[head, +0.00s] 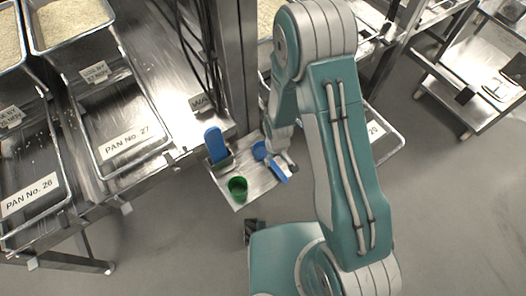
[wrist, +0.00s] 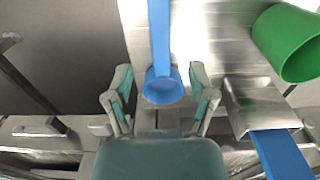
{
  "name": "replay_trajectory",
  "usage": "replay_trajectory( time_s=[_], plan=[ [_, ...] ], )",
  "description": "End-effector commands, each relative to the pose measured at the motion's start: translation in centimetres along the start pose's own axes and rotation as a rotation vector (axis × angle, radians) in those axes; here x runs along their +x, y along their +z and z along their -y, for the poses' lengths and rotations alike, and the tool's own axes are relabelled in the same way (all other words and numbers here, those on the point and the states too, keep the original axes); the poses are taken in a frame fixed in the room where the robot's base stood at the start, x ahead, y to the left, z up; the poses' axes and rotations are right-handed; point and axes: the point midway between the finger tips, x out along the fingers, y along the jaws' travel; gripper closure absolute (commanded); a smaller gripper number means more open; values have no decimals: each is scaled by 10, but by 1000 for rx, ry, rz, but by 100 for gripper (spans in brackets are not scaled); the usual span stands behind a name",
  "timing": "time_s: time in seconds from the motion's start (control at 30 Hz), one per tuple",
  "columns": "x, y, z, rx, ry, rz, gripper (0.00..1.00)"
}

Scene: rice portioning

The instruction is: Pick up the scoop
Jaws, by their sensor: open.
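The blue scoop (wrist: 160,40) shows in the wrist view as a long straight handle running up from a round blue end between my fingers. My gripper (wrist: 162,82) is open, with one finger on each side of that round end and a gap to each. In the head view, the scoop's round blue part (head: 260,150) and another blue part (head: 281,172) show on either side of my gripper (head: 284,160), over the small metal shelf (head: 231,197). My gripper hides the middle of the scoop there.
A green cup (head: 238,188) stands on the shelf, left of my gripper. A blue paddle (head: 215,143) is in a metal holder behind the cup. A metal post (head: 238,70) rises behind the shelf. Pan No. 27 (head: 128,140) and Pan No. 26 (head: 30,196) are at left.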

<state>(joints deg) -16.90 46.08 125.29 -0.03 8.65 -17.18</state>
Motion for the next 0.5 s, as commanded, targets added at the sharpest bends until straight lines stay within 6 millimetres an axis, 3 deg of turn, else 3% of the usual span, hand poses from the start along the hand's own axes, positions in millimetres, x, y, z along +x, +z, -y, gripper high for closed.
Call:
replay_trajectory(
  time_s=[0.27, 0.5],
  plan=[
    [21, 0, 0, 1, -1, 0, 29],
    [54, -3, 2, 1, -1, 2, 29]
  ],
)
